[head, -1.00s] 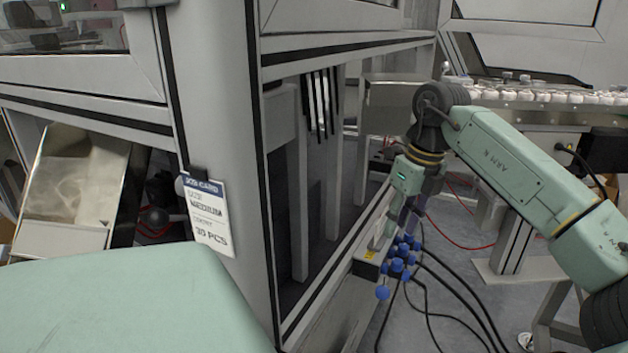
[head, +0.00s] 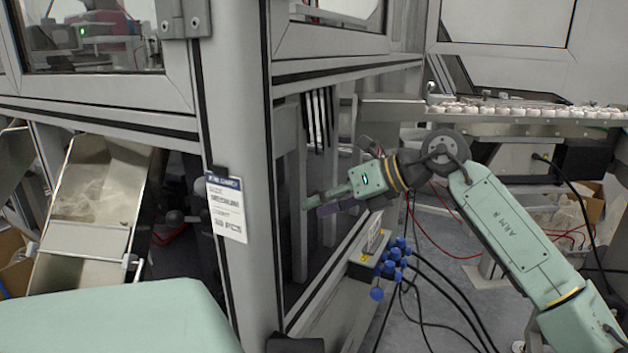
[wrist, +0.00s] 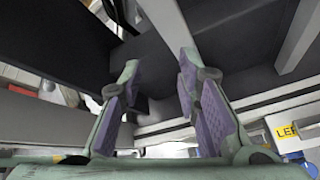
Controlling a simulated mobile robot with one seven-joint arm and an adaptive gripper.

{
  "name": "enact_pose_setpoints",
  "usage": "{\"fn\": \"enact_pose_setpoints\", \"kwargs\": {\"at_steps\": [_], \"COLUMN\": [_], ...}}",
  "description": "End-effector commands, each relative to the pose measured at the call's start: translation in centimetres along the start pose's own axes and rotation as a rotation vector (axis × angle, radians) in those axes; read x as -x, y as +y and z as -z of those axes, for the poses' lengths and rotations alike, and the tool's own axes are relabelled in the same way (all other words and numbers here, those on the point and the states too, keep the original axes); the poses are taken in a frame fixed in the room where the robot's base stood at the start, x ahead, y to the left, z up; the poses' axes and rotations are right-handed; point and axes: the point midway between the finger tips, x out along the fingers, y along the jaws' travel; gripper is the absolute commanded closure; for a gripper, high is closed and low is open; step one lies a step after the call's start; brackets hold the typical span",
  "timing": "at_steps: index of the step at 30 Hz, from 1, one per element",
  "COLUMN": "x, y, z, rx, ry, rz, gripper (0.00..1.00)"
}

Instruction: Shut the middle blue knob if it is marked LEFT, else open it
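A cluster of several blue knobs (head: 393,262) sits on a small valve block (head: 361,270) low on the cell's frame, right of the corner post. I cannot tell from here which knob is the middle one or how it is turned. A pale plate (head: 374,242) stands on the block, its writing too small to read. In the wrist view a yellow label (wrist: 288,131) reads "LEF" as far as it shows, with a bit of blue (wrist: 314,169) at the corner. My gripper (head: 308,206) points left, above and left of the knobs. Its fingers (wrist: 156,82) are apart and empty.
The cell's grey corner post (head: 238,120) carries a job card (head: 226,206). A tilted metal chute (head: 88,205) is at left. Black cables (head: 450,287) run right from the knobs. A conveyor with white caps (head: 530,110) is behind my arm.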

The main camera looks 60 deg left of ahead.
Motion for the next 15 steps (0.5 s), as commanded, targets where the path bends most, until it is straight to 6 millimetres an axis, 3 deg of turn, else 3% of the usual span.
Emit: {"fn": "enact_pose_setpoints", "kwargs": {"at_steps": [7,15], "x": [1.0,1.7], "y": [2.6,3.5], "z": [-2.8,-3.9], "rx": [-0.013,-0.02], "ry": [-0.176,-0.245], "rz": [-0.111,-0.151], "gripper": [0.7,0.7]}}
